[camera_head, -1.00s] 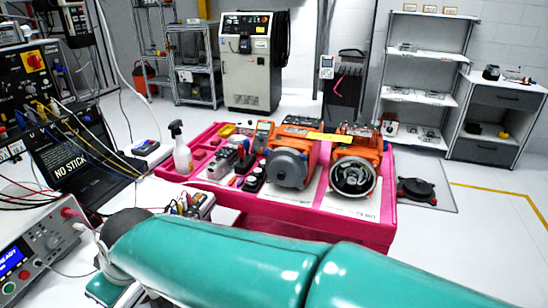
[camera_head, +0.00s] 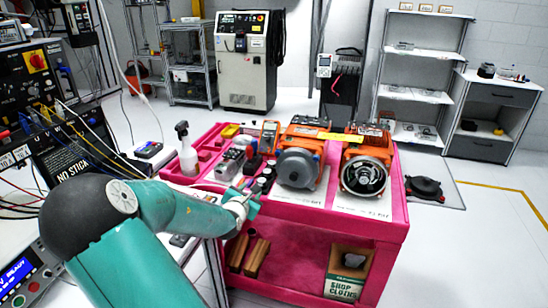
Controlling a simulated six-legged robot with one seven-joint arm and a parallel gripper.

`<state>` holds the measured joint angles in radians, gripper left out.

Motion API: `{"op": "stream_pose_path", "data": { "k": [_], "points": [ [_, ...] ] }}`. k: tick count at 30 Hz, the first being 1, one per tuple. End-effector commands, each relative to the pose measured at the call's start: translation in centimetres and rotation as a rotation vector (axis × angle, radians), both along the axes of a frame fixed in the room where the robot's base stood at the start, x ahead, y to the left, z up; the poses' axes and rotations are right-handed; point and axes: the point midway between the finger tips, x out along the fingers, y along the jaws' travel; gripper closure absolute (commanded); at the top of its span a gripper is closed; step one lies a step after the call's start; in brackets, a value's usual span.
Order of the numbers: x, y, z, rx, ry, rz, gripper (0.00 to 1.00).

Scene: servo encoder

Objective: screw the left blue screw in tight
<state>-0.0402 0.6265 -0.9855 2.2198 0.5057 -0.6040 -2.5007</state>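Two orange servo motors stand side by side on the pink cart (camera_head: 392,232). The left motor (camera_head: 310,138) has a dark grey round cover facing me (camera_head: 297,168). The right motor (camera_head: 374,147) shows an open round face with a metal ring (camera_head: 364,177). I cannot make out any blue screw at this size. My gripper (camera_head: 247,200), at the end of my teal arm, is over the cart's front edge, left of and nearer than the left motor. Its fingers are too small to tell whether they are open or hold anything.
The lower shelf holds a shop cloths box (camera_head: 345,285). Floor right of the cart is mostly clear.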

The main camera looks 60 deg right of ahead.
Motion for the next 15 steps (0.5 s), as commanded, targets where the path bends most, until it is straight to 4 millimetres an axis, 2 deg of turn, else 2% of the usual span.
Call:
{"op": "stream_pose_path", "data": {
  "k": [1, 3, 6, 11, 15],
  "points": [
    [-1.0, -1.3, 0.9, -0.094, 0.099, -0.005, 0.59],
    [-1.9, -2.5, 2.3, -0.2, 0.209, -0.008, 0.59],
    [-2.5, -3.4, 3.7, -0.296, 0.313, -0.015, 0.59],
    [-2.6, -4.3, 4.4, -0.338, 0.359, -0.019, 0.59],
    [-2.3, -5.7, 4.3, -0.334, 0.356, -0.02, 0.59]
  ]
}}
